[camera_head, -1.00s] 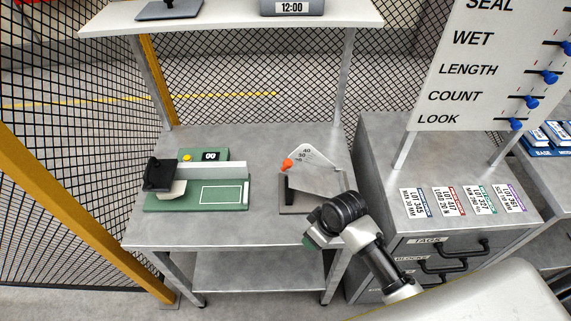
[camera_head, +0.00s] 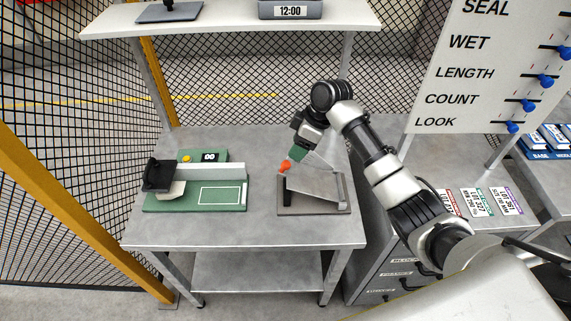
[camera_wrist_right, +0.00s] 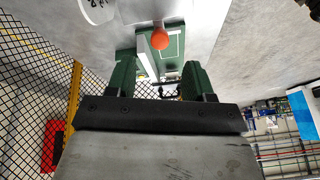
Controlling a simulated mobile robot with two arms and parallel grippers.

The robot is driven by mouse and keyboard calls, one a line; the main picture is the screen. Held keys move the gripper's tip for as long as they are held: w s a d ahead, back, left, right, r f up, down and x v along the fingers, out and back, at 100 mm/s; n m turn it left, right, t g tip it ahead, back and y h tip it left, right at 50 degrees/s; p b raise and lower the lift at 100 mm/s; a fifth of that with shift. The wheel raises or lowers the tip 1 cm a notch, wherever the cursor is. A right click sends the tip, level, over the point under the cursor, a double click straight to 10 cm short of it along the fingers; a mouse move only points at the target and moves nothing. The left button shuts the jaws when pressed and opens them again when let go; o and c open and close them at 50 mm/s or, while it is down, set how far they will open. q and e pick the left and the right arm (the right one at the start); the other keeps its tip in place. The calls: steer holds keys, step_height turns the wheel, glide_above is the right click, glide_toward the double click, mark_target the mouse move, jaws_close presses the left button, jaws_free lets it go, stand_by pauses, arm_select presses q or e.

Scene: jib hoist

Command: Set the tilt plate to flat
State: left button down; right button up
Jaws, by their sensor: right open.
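The tilt plate (camera_head: 315,187) stands on a grey base (camera_head: 315,211) at the right of the bench. It looks tilted, its left end higher than its right. An orange knob (camera_head: 284,166) sits at its upper left; it also shows in the right wrist view (camera_wrist_right: 160,38). The white angle scale behind the plate is mostly hidden by my right gripper. My right gripper (camera_head: 294,158) is open, with green fingers just above the knob. In the right wrist view the fingers (camera_wrist_right: 158,78) are apart and the knob shows beyond them. I cannot tell whether they touch it. My left gripper is not in view.
A green device (camera_head: 220,196) with a black handle stands left on the bench (camera_head: 255,232). A shelf (camera_head: 225,20) with a clock (camera_head: 290,10) is above. A drawer cabinet (camera_head: 375,255) and a slider board (camera_head: 470,75) are at the right. The bench's front middle is clear.

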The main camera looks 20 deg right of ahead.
mark_target(287, 163)
steer(key=p+x, duration=0.1)
steer(key=x, duration=0.7)
steer(key=shift+a+f, duration=0.15)
steer(key=shift+f, duration=0.15)
jaws_close()
